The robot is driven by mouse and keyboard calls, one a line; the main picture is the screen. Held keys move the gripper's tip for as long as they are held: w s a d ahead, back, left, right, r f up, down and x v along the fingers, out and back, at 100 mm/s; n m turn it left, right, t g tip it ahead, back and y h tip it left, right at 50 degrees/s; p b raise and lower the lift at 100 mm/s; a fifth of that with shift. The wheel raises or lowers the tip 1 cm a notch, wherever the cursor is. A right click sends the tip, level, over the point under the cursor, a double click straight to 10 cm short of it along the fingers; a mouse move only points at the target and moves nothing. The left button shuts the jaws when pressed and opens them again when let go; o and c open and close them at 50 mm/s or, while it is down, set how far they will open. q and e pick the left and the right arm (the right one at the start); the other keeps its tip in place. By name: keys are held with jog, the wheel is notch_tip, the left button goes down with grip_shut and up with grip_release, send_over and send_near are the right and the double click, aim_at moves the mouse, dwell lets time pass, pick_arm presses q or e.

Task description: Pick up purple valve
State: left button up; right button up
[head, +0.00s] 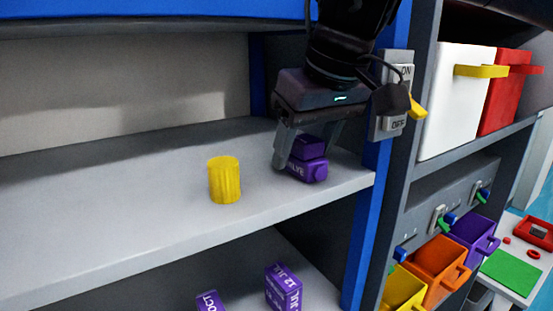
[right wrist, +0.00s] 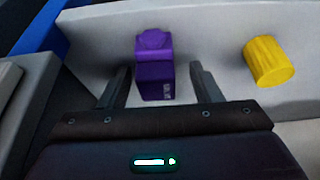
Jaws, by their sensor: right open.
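The purple valve (head: 307,168) stands on the grey shelf (head: 130,222) near its right end. In the right wrist view the purple valve (right wrist: 154,72) lies between the two fingers. My right gripper (head: 306,160) reaches down from above and is open, with one finger on each side of the valve. In the right wrist view the gripper (right wrist: 160,88) shows a gap between each finger and the valve. I cannot tell whether either finger touches it. My left gripper is not in view.
A yellow ribbed cylinder (head: 225,180) stands on the shelf left of the valve, also in the right wrist view (right wrist: 269,62). A blue post (head: 365,220) and a switch box (head: 392,95) stand right of the gripper. Purple boxes (head: 284,287) sit on the lower shelf.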

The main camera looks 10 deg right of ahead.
jog(key=shift+w+a+f, duration=0.3)
jog(key=shift+w+f, duration=0.05)
jog(key=shift+w, duration=0.05)
jog(key=shift+d, duration=0.35)
jog(key=shift+c, duration=0.2)
jog(key=shift+d, duration=0.15)
jog(key=shift+c, duration=1.2)
jog(key=shift+s, duration=0.15)
jog(key=c, duration=0.9)
jog(key=shift+o, duration=0.2)
jog(key=shift+r, duration=0.15)
